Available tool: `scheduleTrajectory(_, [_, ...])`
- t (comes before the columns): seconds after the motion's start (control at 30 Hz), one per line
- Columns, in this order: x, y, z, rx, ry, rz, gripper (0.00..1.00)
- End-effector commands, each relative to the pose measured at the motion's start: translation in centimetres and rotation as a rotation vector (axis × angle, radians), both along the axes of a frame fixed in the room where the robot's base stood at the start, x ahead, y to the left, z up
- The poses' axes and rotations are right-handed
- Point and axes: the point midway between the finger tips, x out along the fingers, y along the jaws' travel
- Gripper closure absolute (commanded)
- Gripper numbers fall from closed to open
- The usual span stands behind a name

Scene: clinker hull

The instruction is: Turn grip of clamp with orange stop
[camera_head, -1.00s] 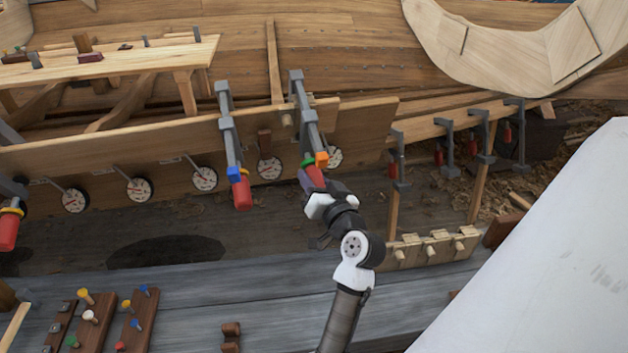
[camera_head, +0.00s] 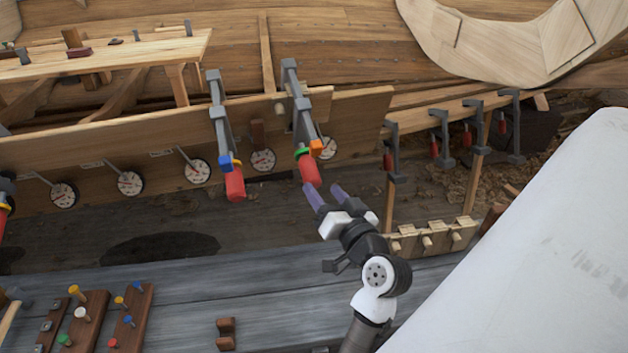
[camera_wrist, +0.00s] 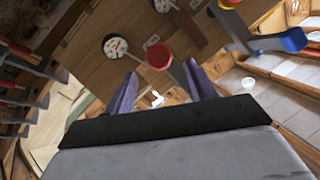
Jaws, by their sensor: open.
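The clamp with the orange stop (camera_head: 316,147) hangs on the plank, its grey bar (camera_head: 304,112) running up over the plank's top edge. A green ring (camera_head: 302,153) sits above its red grip (camera_head: 309,171), which points downward. My gripper (camera_head: 325,191) is open and empty, just below and right of the red grip, with purple fingers. In the wrist view a round red grip end (camera_wrist: 158,56) shows ahead, between the two spread fingers (camera_wrist: 163,90). The orange stop cannot be made out there.
A similar clamp with a blue stop (camera_head: 225,162) and red grip (camera_head: 235,186) stands to the left. Round dials (camera_head: 130,183) line the plank. More clamps (camera_head: 444,140) hang at right. A pale surface (camera_head: 530,250) fills the lower right; a grey bench (camera_head: 190,290) lies below.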

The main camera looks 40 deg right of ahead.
Motion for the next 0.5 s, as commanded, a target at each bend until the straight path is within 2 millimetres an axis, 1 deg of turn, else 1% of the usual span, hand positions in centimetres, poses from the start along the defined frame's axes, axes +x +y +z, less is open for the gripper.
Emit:
scheduleTrajectory(0.03, [-1.2,0.2,-0.3,-0.001,0.0,-0.002,0.44])
scheduleTrajectory(0.1, [-2.5,0.6,-0.3,-0.001,0.0,-0.002,0.44])
scheduleTrajectory(0.2, [-3.9,0.9,-0.2,0.0,0.0,-0.001,0.44])
scheduleTrajectory(0.33, [-5.0,1.2,-0.2,0.0,-0.001,0.0,0.44])
scheduleTrajectory(0.5, [-5.4,1.4,-0.1,0.0,0.0,0.001,0.44])
